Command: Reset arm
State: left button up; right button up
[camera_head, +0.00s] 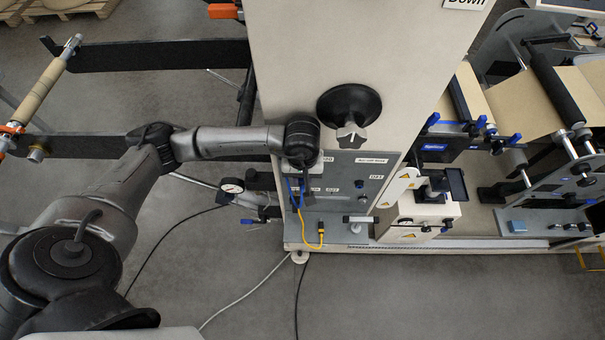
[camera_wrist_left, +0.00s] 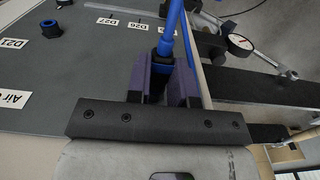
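My left arm reaches in from the left in the head view, its wrist in front of the machine's grey connection panel (camera_head: 345,195). My left gripper (camera_wrist_left: 164,80) has its two dark purple-padded fingers close against both sides of a blue hose's fitting (camera_wrist_left: 166,48), beside the panel labels. The blue hose (camera_wrist_left: 171,20) runs up and out of the wrist view. In the head view the left gripper is mostly hidden by the wrist, with some blue hose (camera_head: 291,190) showing there. Whether the fitting sits in a port cannot be told. My right gripper is not in view.
A round black knob (camera_head: 349,104) stands out from the cream cabinet (camera_head: 350,35) above the panel. A pressure gauge (camera_head: 231,187) is left of the panel, and a yellow cable (camera_head: 311,236) hangs below. Cables lie on the floor. A paper roll shaft (camera_head: 40,90) stands at far left.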

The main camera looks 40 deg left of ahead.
pick_arm(q)
grip_shut()
dwell(0.6)
jog(key=shift+s+d, duration=0.1)
jog(key=shift+s+d, duration=1.65)
jog(key=shift+s, duration=0.15)
jog(key=shift+m, duration=0.3)
